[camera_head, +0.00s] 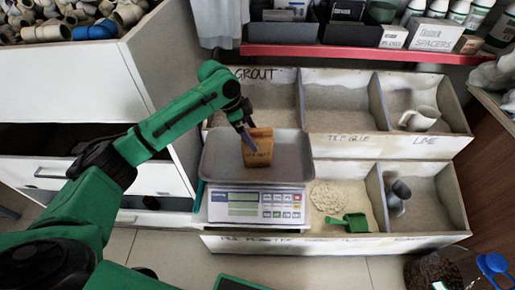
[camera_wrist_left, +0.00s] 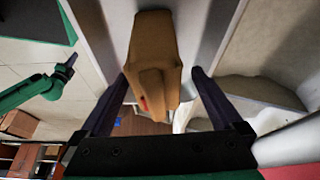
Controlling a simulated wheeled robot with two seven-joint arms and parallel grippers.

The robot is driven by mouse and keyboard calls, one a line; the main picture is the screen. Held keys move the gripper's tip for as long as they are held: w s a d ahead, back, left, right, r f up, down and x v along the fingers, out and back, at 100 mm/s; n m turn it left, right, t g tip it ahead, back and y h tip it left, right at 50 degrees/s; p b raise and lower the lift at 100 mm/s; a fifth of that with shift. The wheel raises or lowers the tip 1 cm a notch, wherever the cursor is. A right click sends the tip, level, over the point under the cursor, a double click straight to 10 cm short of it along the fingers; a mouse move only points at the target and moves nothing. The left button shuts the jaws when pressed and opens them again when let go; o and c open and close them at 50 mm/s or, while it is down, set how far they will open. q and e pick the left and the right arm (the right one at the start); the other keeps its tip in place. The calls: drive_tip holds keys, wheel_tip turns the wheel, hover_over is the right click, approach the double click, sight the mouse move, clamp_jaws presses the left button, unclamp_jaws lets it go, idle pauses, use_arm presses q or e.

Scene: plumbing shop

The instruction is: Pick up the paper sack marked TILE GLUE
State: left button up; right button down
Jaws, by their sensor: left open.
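A small brown paper sack (camera_head: 259,156) stands on the grey pan of the scale (camera_head: 218,158); its dark lettering is too small to read surely. My left gripper (camera_head: 246,133) reaches in from the left, its fingers at the sack's upper part. In the left wrist view the sack (camera_wrist_left: 152,50) shows between the two spread fingers of my left gripper (camera_wrist_left: 160,76), with a visible gap on each side. The gripper is open. A green arm with a dark end (camera_wrist_left: 64,70), likely my right one, shows at that view's left; its jaws are unclear.
Behind the scale are bins of powder marked GROUT (camera_head: 255,95), TILE GLUE (camera_head: 335,105) and LIME (camera_head: 445,130), the last holding a white scoop (camera_head: 419,119). A green scoop (camera_head: 350,223) lies in a front bin. A drawer cabinet (camera_head: 75,85) stands at the left.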

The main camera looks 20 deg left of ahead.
use_arm(q)
drive_tip(key=x, duration=0.4)
drive_tip(key=shift+s+d+f+b, duration=0.15)
drive_tip(key=shift+d+f+b, duration=0.1)
drive_tip(key=shift+b, duration=0.15)
drive_tip(key=shift+r, duration=0.1)
clamp_jaws()
drive_tip(key=shift+r, duration=0.1)
drive_tip(key=shift+r, duration=0.15)
